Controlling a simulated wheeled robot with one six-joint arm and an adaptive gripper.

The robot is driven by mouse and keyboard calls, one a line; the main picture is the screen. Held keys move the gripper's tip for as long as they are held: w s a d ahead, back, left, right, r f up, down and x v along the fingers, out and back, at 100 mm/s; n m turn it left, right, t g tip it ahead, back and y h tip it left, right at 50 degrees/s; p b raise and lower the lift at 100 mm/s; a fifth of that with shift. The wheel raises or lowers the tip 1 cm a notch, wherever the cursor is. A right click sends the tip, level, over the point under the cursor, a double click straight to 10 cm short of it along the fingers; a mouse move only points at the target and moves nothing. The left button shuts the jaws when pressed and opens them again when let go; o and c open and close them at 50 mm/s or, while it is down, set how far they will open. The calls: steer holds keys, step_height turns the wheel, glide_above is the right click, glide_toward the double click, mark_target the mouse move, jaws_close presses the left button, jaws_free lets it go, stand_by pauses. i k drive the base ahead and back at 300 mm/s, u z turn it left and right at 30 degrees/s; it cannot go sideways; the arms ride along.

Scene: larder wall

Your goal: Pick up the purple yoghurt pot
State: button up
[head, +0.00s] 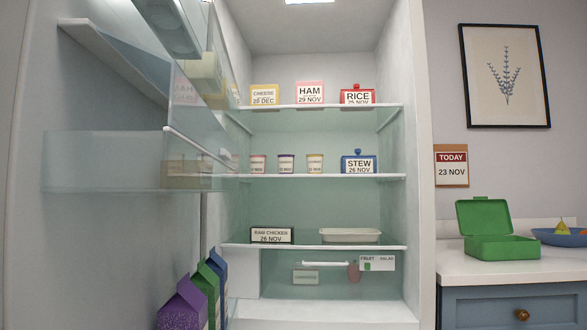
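The fridge stands open. Three small yoghurt pots stand in a row on its second shelf (330,176). The middle one has a dark purple lid and a pale label too small to read; this is the purple yoghurt pot (286,164). A pot with a reddish lid (258,164) stands to its left, and a pot with a yellow lid (315,164) stands to its right. The pots are upright, with small gaps between them. My gripper is not in view.
A blue stew container (358,164) stands right of the pots. Cheese (264,98), ham (310,94) and rice (357,96) stand on the shelf above. The open door with clear bins (105,160) and cartons (183,305) fills the left. A green lunchbox (495,247) sits on the right counter.

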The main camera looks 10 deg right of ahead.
mark_target(285, 161)
steer(key=k, duration=0.65)
steer(key=z, duration=0.6)
steer(key=i, duration=1.25)
steer(key=u, duration=0.3)
